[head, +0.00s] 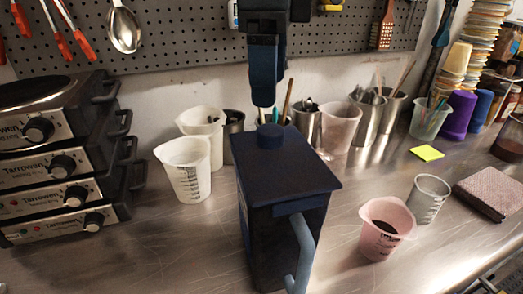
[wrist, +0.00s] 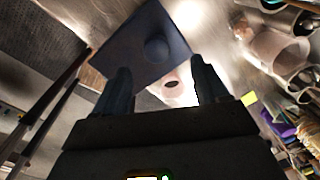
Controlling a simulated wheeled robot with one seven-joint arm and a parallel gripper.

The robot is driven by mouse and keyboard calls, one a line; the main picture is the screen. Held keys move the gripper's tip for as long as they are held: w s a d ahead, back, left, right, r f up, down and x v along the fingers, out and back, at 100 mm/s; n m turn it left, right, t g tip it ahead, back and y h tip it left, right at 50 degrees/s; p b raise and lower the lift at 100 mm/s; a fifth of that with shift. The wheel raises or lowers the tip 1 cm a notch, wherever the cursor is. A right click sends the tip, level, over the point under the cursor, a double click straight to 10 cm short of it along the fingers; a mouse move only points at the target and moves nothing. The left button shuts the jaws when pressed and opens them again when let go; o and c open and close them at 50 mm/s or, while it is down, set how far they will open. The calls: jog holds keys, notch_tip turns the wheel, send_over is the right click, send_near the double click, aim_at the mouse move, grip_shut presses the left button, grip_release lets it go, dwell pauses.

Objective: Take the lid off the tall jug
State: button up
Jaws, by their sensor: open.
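The tall jug (head: 262,243) is dark blue and boxy and stands upright on the metal counter, with a lighter blue handle (head: 301,252) at its front right. Its flat square lid (head: 290,168) sits on top, with a round knob (head: 270,136) towards the back. My gripper (head: 264,103) points down just above the knob in the head view, apart from it. In the wrist view the open, empty fingers of my gripper (wrist: 163,92) stand on either side of the picture, with the lid (wrist: 125,45) and knob (wrist: 156,48) beyond them. The inside of the jug is hidden.
White measuring jugs (head: 186,170) stand behind left, beside stacked hotplates (head: 60,160). A pink cup (head: 385,228) of dark liquid and a grey beaker (head: 428,197) stand to the right. Metal tool pots (head: 372,118) line the back. The front-right counter is mostly clear.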

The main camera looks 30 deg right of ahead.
aim_at(270, 129)
jog(key=shift+s+f+p, duration=0.15)
jog(key=shift+f+p, duration=0.7)
jog(key=shift+f, duration=2.75)
jog(key=shift+c, duration=0.4)
jog(key=c, duration=1.1)
